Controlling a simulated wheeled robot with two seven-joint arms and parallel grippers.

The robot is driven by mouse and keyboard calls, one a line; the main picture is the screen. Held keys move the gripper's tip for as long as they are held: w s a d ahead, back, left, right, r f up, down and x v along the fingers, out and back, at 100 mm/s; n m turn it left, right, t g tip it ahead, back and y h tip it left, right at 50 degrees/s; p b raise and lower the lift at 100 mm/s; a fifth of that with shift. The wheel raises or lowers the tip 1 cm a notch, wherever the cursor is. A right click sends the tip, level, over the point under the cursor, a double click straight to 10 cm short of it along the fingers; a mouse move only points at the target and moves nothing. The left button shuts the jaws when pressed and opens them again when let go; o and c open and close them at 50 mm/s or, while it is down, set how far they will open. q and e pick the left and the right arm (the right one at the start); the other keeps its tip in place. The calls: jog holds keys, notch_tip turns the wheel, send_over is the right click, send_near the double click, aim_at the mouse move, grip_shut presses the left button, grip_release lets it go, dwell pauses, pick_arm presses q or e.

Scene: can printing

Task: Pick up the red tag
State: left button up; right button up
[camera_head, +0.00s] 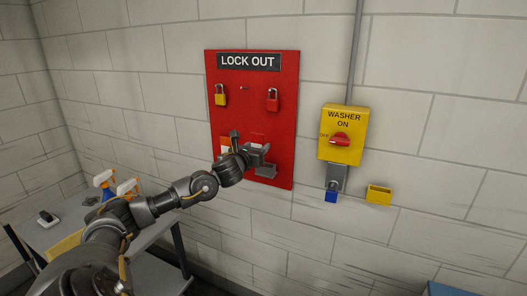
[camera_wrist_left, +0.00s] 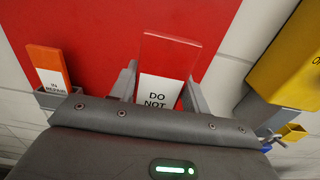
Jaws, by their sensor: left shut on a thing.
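The red tag (camera_wrist_left: 172,55) has a red top and a white lower part reading "DO NOT". It stands upright between the two fingers of my left gripper (camera_wrist_left: 165,85) in the left wrist view. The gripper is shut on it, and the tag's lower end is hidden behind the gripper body. In the head view my left gripper (camera_head: 250,150) is in front of the lower part of the red lock-out board (camera_head: 245,115). The tag is hard to make out there against the red board. My right gripper is not in view.
An orange tag (camera_wrist_left: 47,65) sits in a grey holder left of the gripper. A yellow padlock (camera_head: 220,97) and a red padlock (camera_head: 272,102) hang above. The yellow washer switch box (camera_head: 343,125), a blue padlock (camera_head: 331,196) and a yellow holder (camera_head: 378,195) are to the right.

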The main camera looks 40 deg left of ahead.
pick_arm(q)
jog(key=b+v, duration=0.6)
jog(key=v, duration=0.7)
